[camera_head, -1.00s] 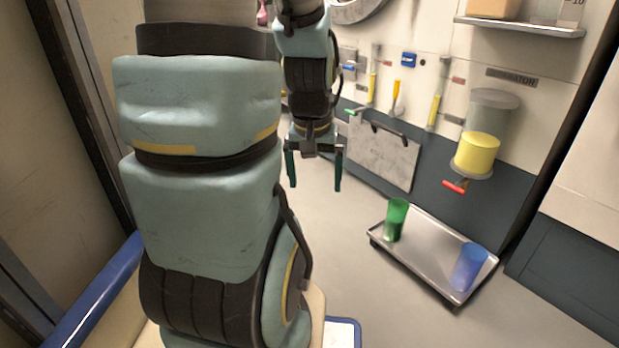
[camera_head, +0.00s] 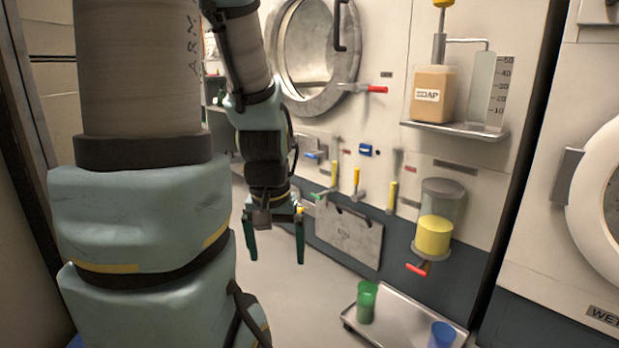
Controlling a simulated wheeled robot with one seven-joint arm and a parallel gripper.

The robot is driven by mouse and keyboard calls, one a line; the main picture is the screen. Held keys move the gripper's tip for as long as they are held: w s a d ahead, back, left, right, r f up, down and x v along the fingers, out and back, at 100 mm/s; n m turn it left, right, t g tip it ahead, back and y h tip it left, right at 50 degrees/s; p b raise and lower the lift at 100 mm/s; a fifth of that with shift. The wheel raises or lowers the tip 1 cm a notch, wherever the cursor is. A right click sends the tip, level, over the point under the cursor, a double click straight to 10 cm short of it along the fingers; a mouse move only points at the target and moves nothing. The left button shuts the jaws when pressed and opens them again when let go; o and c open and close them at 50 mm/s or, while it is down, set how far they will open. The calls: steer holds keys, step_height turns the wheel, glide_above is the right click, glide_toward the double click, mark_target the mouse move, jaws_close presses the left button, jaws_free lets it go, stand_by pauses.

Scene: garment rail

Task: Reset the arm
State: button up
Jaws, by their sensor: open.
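My arm fills the left of the head view, its thick pale green and black links standing in the foreground. My gripper (camera_head: 275,246) hangs from the end of the arm and points down. Its two dark green fingers are spread apart with nothing between them. It is in mid-air, in front of the wall and left of a hanging clipboard-like plate. Nothing in view touches the fingers.
A metal tray (camera_head: 400,325) at lower right holds a green cup (camera_head: 366,302) and a blue cup (camera_head: 442,336). A yellow-filled dispenser (camera_head: 434,236), a grey plate (camera_head: 349,238) and a soap shelf (camera_head: 455,130) are on the wall. Floor shows below my gripper.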

step_height(320, 180, up, 34)
steer(key=p, duration=3.1)
